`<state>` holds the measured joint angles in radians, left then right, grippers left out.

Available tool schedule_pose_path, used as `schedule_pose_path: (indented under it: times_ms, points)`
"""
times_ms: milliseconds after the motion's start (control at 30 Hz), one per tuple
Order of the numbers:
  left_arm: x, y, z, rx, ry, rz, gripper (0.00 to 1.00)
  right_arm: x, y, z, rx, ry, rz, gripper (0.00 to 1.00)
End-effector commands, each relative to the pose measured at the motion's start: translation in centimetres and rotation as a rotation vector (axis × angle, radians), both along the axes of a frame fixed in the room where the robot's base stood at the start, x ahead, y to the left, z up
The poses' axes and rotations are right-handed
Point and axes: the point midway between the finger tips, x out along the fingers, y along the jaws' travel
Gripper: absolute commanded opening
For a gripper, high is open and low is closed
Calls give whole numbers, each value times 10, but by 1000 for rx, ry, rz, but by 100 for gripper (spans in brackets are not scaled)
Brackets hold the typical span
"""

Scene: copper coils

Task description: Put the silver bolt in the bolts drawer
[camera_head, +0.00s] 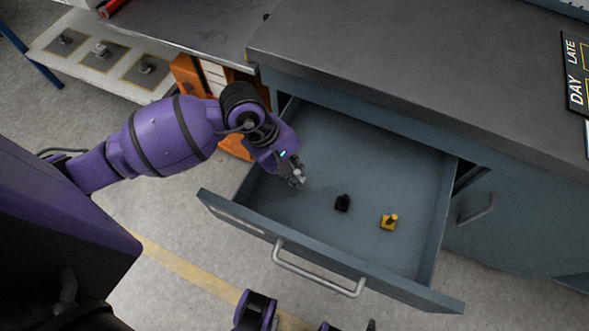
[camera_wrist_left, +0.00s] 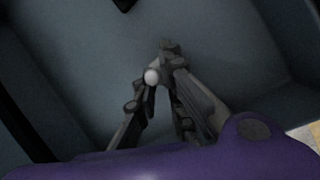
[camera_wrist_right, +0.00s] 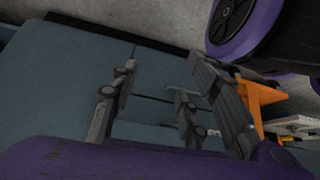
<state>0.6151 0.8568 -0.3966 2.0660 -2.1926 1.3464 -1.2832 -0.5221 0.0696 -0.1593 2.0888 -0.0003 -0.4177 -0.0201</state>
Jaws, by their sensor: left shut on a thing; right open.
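The open drawer (camera_head: 419,282) of the grey-blue cabinet holds a black bolt (camera_head: 343,203) and a yellow bolt (camera_head: 389,222), both on its floor. My left gripper (camera_head: 297,178) is over the left part of the drawer, inside its outline. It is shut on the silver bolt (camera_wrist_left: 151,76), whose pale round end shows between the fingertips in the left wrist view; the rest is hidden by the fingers. I cannot tell the gap to the drawer floor. My right gripper (camera_wrist_right: 160,82) is open and empty in the right wrist view, in front of grey-blue cabinet faces.
The drawer's handle (camera_head: 318,271) faces the front. A dark countertop (camera_head: 400,75) is above the drawer. A bench (camera_head: 105,66) with several small metal parts on dark pads stands at the upper left. An orange unit (camera_head: 188,75) is beside the cabinet. The drawer's right side has free floor.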

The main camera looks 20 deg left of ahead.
Motion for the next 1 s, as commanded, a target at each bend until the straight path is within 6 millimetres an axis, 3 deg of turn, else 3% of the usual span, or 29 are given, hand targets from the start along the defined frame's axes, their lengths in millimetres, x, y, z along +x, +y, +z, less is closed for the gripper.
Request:
schedule_pose_path:
  times_ms: [800, 833, 1000]
  points:
    - [1, 0, -17, 0, -2, 0, 0, -4, -1, -10, 1, 10, -8, 42]
    - [1, 0, -17, 0, -2, 0, 10, -4, -1, -10, 1, 10, -8, 42]
    - [1, 0, -16, 1, -3, 0, 28, -4, -2, -9, 1, 10, -8, 42]
